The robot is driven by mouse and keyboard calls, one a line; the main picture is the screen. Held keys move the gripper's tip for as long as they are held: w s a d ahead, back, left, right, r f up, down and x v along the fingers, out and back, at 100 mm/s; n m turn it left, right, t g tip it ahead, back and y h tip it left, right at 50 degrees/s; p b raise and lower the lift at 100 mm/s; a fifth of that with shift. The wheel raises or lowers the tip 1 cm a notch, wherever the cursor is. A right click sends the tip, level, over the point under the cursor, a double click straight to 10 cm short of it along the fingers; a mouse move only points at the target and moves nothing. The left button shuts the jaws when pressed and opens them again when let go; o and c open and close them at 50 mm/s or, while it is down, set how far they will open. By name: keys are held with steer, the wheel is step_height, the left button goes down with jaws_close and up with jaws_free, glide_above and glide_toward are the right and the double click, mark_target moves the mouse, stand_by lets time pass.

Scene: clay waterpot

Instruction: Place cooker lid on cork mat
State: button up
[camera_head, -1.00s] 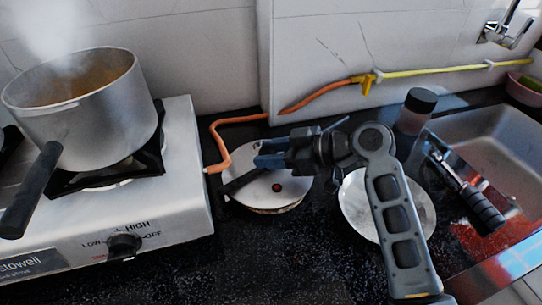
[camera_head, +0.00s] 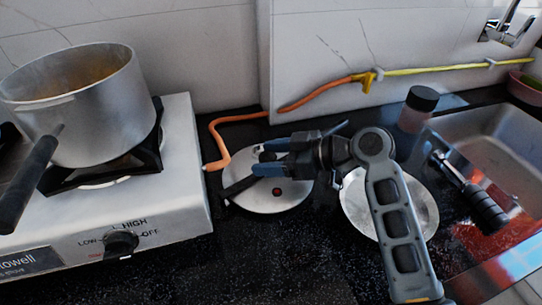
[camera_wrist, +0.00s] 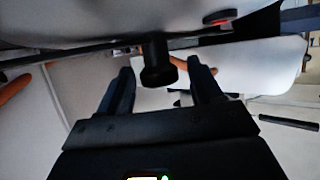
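The cooker lid (camera_head: 285,200) is a round silver disc with a red dot and a black side handle. It lies flat on the dark counter spot between stove and metal plate; the cork mat is hidden beneath it now. My gripper (camera_head: 262,158) is over the lid, its two blue fingers spread apart. In the wrist view the lid (camera_wrist: 110,20) fills the top, and its black knob (camera_wrist: 158,65) stands between the open fingertips (camera_wrist: 163,78), with a gap on each side.
A steaming pot (camera_head: 95,115) stands on the stove (camera_head: 180,200) at left, its handle jutting forward. A metal plate (camera_head: 425,205) is partly behind my arm. A black-capped jar (camera_head: 417,112), a black-handled tool (camera_head: 482,208) and the sink are at right. An orange hose (camera_head: 235,118) runs behind the lid.

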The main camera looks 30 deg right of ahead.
steer(key=shift+o, duration=0.2)
steer(key=shift+r+p, duration=0.4)
steer(key=shift+r, duration=0.05)
steer(key=v, duration=1.2)
steer(key=shift+r, duration=0.2)
